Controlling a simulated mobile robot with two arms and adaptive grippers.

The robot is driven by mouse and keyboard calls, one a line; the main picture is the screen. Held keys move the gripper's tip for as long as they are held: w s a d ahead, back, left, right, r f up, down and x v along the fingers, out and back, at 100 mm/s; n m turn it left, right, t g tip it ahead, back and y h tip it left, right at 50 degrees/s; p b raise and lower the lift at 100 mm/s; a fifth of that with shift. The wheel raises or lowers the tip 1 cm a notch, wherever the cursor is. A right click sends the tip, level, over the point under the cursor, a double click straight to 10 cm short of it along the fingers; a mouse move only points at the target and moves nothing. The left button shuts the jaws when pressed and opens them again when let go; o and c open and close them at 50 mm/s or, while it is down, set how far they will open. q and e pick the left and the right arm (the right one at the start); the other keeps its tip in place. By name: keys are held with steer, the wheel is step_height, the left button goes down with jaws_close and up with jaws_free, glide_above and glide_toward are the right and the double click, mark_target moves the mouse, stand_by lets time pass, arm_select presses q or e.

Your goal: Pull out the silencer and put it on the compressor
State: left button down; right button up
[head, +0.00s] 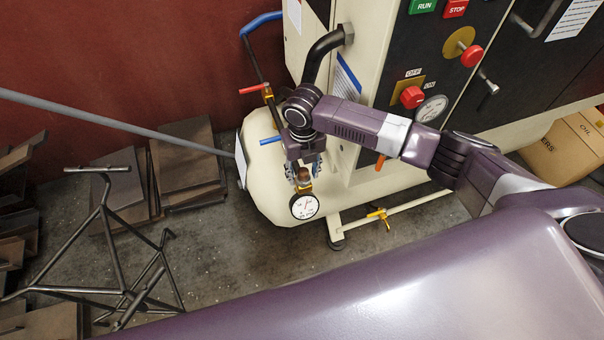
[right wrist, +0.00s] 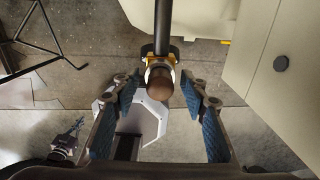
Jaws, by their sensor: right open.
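A brown rounded piece, which looks like the silencer (right wrist: 159,82), sits at a brass fitting at the end of a dark pipe (right wrist: 163,20). In the head view the silencer (head: 303,174) shows just above a round gauge (head: 304,206). The cream compressor (head: 275,190) stands behind and around it. My right gripper (head: 303,172) is open and points down at the silencer. In the right wrist view its blue-padded fingertips (right wrist: 160,88) are on either side of the silencer, with visible gaps. My left gripper is not in view.
A control cabinet (head: 395,80) with buttons and a gauge rises behind my right arm. A metal bicycle-like frame (head: 108,230) and leaning plates (head: 185,165) stand at the left. A cardboard box (head: 565,150) is at the right.

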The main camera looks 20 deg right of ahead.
mark_target(304, 170)
stand_by(0.5)
jaws_close()
steer(key=shift+o, duration=2.3)
jaws_free()
step_height(304, 170, up, 12)
